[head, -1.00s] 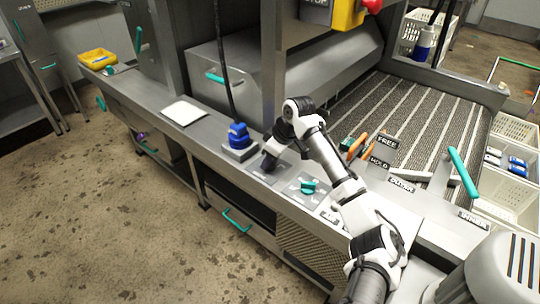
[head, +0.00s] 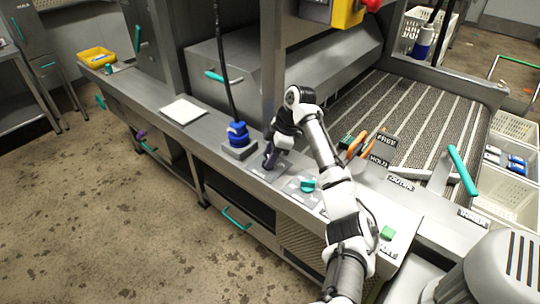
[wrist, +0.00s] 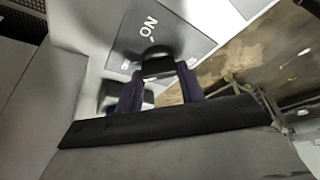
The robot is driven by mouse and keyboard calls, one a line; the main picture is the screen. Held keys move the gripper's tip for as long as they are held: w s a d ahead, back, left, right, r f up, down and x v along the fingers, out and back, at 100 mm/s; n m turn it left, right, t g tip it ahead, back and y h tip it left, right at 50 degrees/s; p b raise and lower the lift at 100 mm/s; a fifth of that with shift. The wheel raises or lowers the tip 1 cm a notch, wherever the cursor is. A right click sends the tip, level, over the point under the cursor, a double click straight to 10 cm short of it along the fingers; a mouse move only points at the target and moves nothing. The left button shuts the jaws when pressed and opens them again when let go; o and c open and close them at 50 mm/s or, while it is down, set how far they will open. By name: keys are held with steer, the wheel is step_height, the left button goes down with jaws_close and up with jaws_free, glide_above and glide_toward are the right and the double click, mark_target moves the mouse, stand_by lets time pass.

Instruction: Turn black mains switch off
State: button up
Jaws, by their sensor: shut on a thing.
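The black mains switch (wrist: 157,58) sits on a grey plate (wrist: 185,35) with white lettering in the wrist view. My gripper (wrist: 159,74) has its dark purple fingers on either side of the switch and is shut on it. In the head view my gripper (head: 271,158) is at the grey plate (head: 257,169) on the front ledge of the machine. There the switch itself is hidden by the gripper, and its exact angle is hard to tell.
A blue plug (head: 238,134) with a cable stands just left of my gripper. A teal knob (head: 307,185) is close on the right, with a green button (head: 387,232) further along. Orange-handled tools (head: 357,146) lie by the conveyor. A white pad (head: 183,111) lies on the ledge.

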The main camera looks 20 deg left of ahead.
stand_by(0.3)
steer(key=o, duration=1)
steer(key=b+v, duration=0.1)
steer(key=v, duration=1.3)
steer(key=shift+b, duration=0.35)
steer(key=shift+a+f, duration=0.1)
